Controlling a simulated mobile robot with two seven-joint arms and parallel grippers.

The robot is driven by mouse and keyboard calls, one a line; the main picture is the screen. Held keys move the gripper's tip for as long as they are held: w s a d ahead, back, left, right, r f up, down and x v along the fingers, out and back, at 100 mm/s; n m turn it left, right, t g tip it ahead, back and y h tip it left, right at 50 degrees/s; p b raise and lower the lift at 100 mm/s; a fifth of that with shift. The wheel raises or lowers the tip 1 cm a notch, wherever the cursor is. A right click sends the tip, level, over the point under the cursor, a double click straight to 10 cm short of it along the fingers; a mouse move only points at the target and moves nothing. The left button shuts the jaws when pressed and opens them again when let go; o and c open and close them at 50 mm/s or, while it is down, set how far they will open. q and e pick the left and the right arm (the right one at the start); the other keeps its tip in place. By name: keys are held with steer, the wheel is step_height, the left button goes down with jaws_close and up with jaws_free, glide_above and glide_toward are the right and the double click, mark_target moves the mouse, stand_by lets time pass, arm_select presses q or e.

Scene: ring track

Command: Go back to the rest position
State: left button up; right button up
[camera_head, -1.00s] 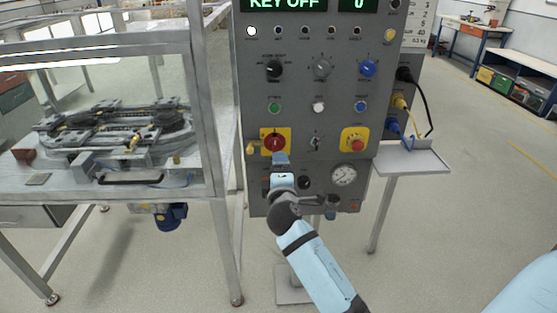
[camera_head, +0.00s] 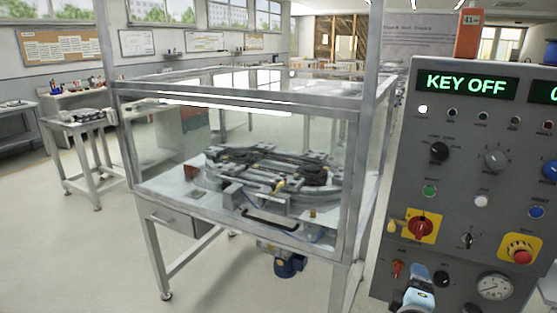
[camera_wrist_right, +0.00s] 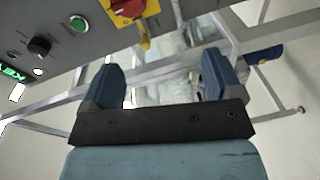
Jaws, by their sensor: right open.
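My right gripper (camera_head: 416,292) shows at the bottom edge of the head view, in front of the lower part of the grey control panel (camera_head: 460,215). Its arm is cut off by the frame edge. In the right wrist view the two blue fingers of the gripper (camera_wrist_right: 163,82) stand wide apart with nothing between them. The panel's red rotary switch on a yellow plate (camera_wrist_right: 130,12) is beyond the fingertips, with a yellow padlock-like piece (camera_wrist_right: 144,42) hanging from it. My left gripper is in neither view.
A glass-walled cell (camera_head: 240,87) with a metal frame holds a ring track (camera_head: 270,170) left of the panel. The panel display (camera_head: 466,85) reads KEY OFF. A red emergency button (camera_head: 522,257) and a gauge (camera_head: 494,286) sit low on the panel. Open floor (camera_head: 70,250) lies at left.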

steer(key=s+a+f+m+g+y, duration=0.2)
steer(key=s+a+f+m+y, duration=0.25)
steer(key=s+a+f, duration=0.5)
steer(key=s+a+f+m+g+y, duration=0.2)
steer(key=s+a+f+m+y, duration=0.3)
steer(key=s+f, duration=0.7)
arm_select(q)
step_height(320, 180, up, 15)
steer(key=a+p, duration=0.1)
steer(key=p, duration=1.7)
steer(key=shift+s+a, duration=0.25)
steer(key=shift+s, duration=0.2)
arm_select(e)
step_height(320, 180, up, 16)
steer(key=s+n+y, duration=0.1)
steer(key=s, duration=0.1)
steer(key=shift+s+a, duration=0.15)
steer(key=shift+s, duration=0.15)
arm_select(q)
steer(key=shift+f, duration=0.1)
arm_select(e)
steer(key=shift+r+n, duration=0.1)
steer(key=shift+n, duration=0.15)
